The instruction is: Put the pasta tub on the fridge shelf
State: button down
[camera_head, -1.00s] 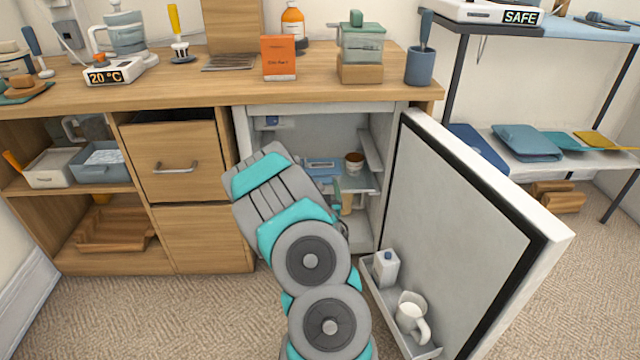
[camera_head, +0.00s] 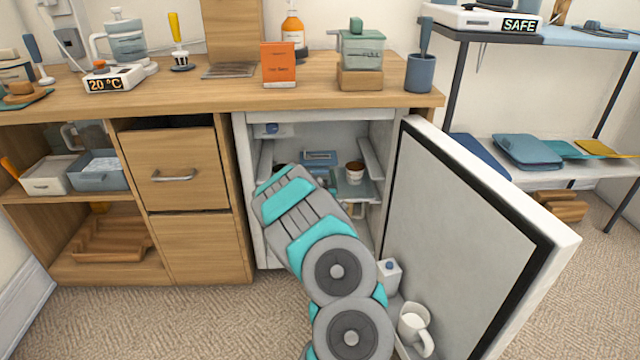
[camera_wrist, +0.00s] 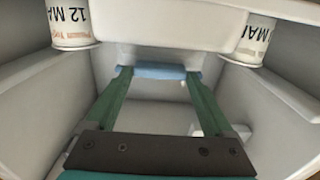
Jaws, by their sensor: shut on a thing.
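My gripper (camera_wrist: 158,72) is inside the open fridge. In the wrist view its two green fingers close on a blue strip of the pasta tub (camera_wrist: 165,71). In the head view the tub (camera_head: 319,157) shows as a small blue block with a pale label, beyond my arm, which hides most of the gripper. The fridge shelf (camera_head: 362,196) is a pale panel holding a brown-topped cup right of the tub. I cannot tell whether the tub touches the shelf. Its lower part is hidden.
A brown-topped cup (camera_head: 355,172) stands close right of the tub. Two white labelled pots (camera_wrist: 72,24) flank the wrist view's upper corners. The fridge door (camera_head: 465,235) stands wide open at right, with a carton (camera_head: 389,275) and a white jug (camera_head: 414,328) in its pocket.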

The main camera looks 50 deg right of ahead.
aim_at(319, 176)
jog(key=shift+w+d, duration=0.45)
jog(key=shift+d, duration=0.1)
jog(key=shift+f, duration=1.8)
jog(key=shift+f, duration=0.1)
grip_release()
jog(key=shift+r, duration=0.2)
jog(key=shift+s+a+f, duration=0.1)
jog(key=shift+s+a, duration=0.25)
jog(key=shift+a, duration=0.2)
jog(key=v, duration=1)
jog(key=shift+s+a, duration=0.2)
jog(key=shift+s, duration=0.15)
